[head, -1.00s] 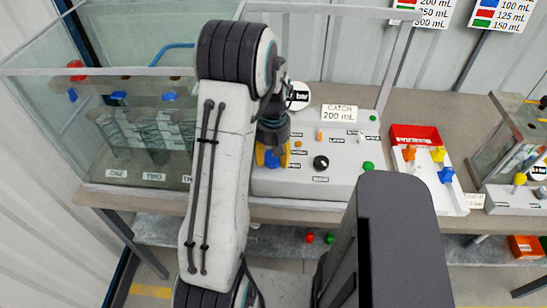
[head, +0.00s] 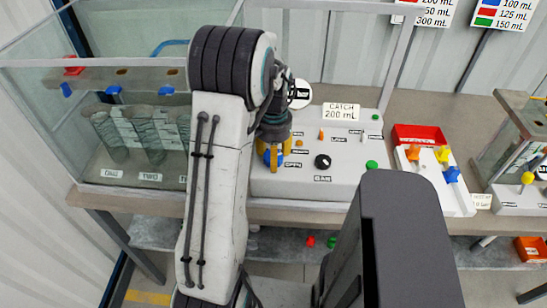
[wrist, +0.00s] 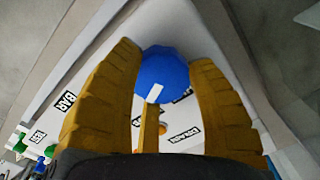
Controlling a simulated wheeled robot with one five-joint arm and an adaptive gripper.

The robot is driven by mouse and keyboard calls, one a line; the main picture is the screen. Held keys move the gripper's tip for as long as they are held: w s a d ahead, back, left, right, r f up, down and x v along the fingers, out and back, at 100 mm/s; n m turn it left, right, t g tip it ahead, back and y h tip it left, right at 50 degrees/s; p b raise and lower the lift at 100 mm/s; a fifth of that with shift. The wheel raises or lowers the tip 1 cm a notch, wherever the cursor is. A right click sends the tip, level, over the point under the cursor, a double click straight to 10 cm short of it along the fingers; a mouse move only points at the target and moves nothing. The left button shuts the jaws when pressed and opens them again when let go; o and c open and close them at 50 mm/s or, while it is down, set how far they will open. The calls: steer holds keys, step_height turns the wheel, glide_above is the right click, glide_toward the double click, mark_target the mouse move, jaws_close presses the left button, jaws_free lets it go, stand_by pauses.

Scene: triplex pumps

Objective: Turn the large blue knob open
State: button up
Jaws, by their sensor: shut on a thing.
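The large blue knob (wrist: 163,68) is round with a white mark on its near side. In the wrist view it sits between the two yellow fingers of my gripper (wrist: 160,58), which are shut on it from both sides. In the head view the gripper (head: 273,155) points down at the left end of the grey control panel (head: 335,187). Only a little of the blue knob (head: 267,157) shows there between the fingers. The knob's base and some panel labels are partly hidden by the fingers.
A black knob (head: 322,162), a green button (head: 371,165) and small orange controls are on the panel to the right. A glass tank (head: 130,140) stands left.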

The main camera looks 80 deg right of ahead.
steer(key=m, duration=0.3)
steer(key=m+b, duration=0.1)
steer(key=m, duration=0.1)
steer(key=shift+s+d+r, duration=0.1)
steer(key=shift+d, duration=0.15)
steer(key=shift+m, duration=0.3)
steer(key=o, duration=1)
steer(key=shift+s, duration=0.2)
steer(key=shift+o, duration=0.8)
steer(key=shift+w, duration=0.1)
step_height(320, 180, up, 12)
steer(key=shift+a, duration=0.1)
